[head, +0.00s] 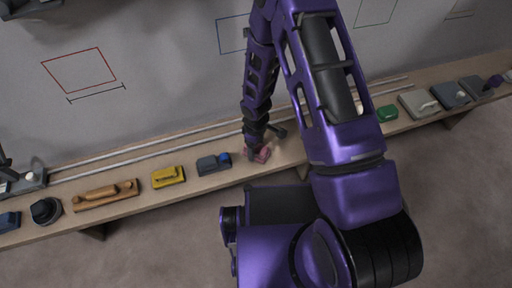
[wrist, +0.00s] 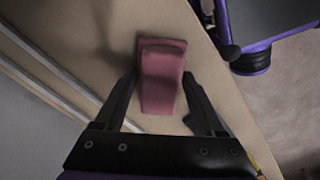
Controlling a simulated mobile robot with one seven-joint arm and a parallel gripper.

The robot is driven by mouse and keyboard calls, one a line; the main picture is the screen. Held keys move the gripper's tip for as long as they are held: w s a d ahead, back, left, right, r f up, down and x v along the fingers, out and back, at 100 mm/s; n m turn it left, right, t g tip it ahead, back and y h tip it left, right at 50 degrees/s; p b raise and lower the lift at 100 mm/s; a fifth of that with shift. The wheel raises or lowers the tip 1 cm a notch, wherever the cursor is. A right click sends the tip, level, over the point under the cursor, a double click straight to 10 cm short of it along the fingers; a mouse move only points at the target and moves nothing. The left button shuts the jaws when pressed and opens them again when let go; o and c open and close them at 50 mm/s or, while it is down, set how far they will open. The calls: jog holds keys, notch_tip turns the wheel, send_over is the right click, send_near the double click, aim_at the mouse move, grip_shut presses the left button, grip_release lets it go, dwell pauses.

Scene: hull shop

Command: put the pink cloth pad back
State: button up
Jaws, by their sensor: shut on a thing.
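The pink cloth pad (wrist: 161,98) is a small pink block with a raised middle part. In the wrist view it lies between the two fingers of my gripper (wrist: 160,88), which is shut on it. In the head view the pad (head: 262,155) shows partly behind my gripper (head: 256,150), at the shelf surface. The wooden shelf (wrist: 110,45) is right under the pad. I cannot tell whether the pad touches the shelf.
Left along the shelf (head: 140,207) stand a blue-grey block (head: 208,164), a yellow block (head: 168,177), a wooden-brown one (head: 105,194) and a dark round one (head: 45,211). To the right are a green block (head: 387,113) and several grey ones. Metal rails run along the wall side.

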jog(key=o, duration=1.2)
jog(key=shift+f, duration=0.1)
jog(key=shift+o, duration=0.2)
notch_tip(320, 180, up, 12)
jog(key=p, duration=0.2)
